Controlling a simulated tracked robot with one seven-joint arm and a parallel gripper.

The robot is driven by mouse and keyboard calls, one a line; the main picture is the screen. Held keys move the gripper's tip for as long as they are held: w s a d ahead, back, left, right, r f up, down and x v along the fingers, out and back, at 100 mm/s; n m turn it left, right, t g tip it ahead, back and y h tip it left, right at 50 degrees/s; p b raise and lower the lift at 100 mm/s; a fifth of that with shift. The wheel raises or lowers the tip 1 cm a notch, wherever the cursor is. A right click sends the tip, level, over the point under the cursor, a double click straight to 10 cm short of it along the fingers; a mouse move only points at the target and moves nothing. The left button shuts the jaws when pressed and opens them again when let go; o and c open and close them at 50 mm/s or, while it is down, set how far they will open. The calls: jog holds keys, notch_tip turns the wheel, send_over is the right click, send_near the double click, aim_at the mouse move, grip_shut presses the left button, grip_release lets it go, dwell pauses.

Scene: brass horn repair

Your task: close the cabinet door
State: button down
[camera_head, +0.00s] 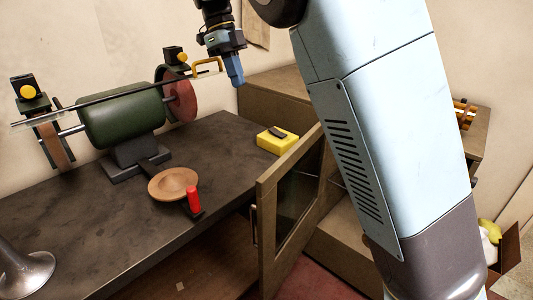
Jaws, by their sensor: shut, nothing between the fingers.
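The cabinet door (265,238) is a brown wooden frame with a dark glass pane (298,196). It stands open, swung out from below the dark worktop (110,236). A thin upright handle (253,225) shows on its left edge. My gripper (236,82) has blue fingers, shut and empty, pointing down. In the picture it is above and left of the door, apart from it, over the back of the bench. My large pale arm link hides what lies right of the door, and the hinge side is partly covered.
A green bench grinder (122,118) with a long thin rod across it stands at the back left. A wooden dish (173,183), a red cylinder (194,199) and a yellow box (277,141) lie on the worktop. A metal horn bell (25,272) sits at the front left.

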jog(key=s+d+r+x, duration=0.1)
jog(key=s+x, duration=0.1)
jog(key=x, duration=1.8)
jog(key=shift+s+d+f+m+h, duration=0.2)
jog(key=shift+d+f+m+h, duration=0.1)
jog(key=shift+d+f+m, duration=0.15)
jog(key=shift+r, duration=0.1)
jog(key=shift+d, duration=0.1)
